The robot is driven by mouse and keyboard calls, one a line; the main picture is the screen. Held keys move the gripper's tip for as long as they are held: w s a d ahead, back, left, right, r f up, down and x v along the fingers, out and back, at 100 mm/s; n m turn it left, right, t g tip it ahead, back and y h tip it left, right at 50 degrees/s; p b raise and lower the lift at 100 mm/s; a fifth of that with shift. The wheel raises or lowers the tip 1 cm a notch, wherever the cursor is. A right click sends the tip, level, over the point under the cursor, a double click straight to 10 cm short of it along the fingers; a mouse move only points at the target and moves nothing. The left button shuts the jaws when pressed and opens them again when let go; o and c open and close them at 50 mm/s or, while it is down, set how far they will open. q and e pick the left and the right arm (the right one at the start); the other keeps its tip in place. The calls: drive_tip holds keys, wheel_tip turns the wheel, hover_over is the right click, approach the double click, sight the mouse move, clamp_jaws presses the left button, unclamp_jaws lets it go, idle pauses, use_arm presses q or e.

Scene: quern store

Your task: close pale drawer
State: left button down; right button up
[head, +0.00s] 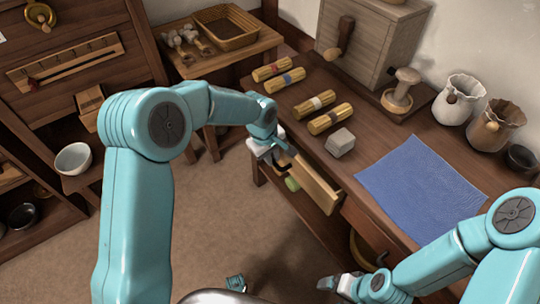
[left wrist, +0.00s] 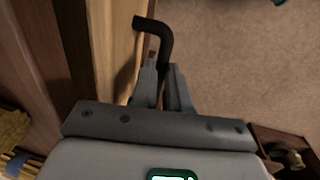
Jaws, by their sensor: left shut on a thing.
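The pale drawer (head: 316,186) is in the front of the dark wooden bench in the head view. Its pale front seems to stand a little out from the bench edge; how far is hard to tell. In the left wrist view the pale front (left wrist: 112,40) runs along the left, with a black bent handle (left wrist: 162,38) on it. My left gripper (left wrist: 163,85) is shut on this handle. In the head view my left gripper (head: 272,155) is at the drawer's far end, partly hiding the handle. My right gripper (head: 330,284) is low at the bottom, away from the drawer; its jaws are unclear.
The bench (head: 350,110) bears several gold rolls (head: 313,103), a grey block (head: 340,141), a blue cloth (head: 420,185) and pale pots (head: 459,98). A green thing (head: 293,184) shows beneath the drawer.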

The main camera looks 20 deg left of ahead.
sight(282, 150)
use_arm(q)
drive_tip(key=w+d, duration=0.2)
drive_tip(key=w, duration=0.1)
drive_tip(key=shift+d, duration=0.1)
drive_tip(key=shift+r, duration=0.1)
drive_tip(key=shift+d, duration=0.1)
drive_tip(key=c, duration=1.1)
unclamp_jaws()
drive_tip(key=shift+w, duration=0.15)
drive_tip(key=shift+p, duration=0.3)
drive_tip(key=s+r+p, duration=0.1)
drive_tip(key=r, duration=0.4)
drive_tip(key=a+r+p, duration=0.1)
drive_tip(key=r, duration=0.4)
drive_tip(key=s+r+p, duration=0.1)
drive_tip(key=r, duration=0.5)
drive_tip(key=shift+s+a, duration=0.3)
drive_tip(key=shift+a, duration=0.1)
drive_tip(key=shift+f, duration=0.1)
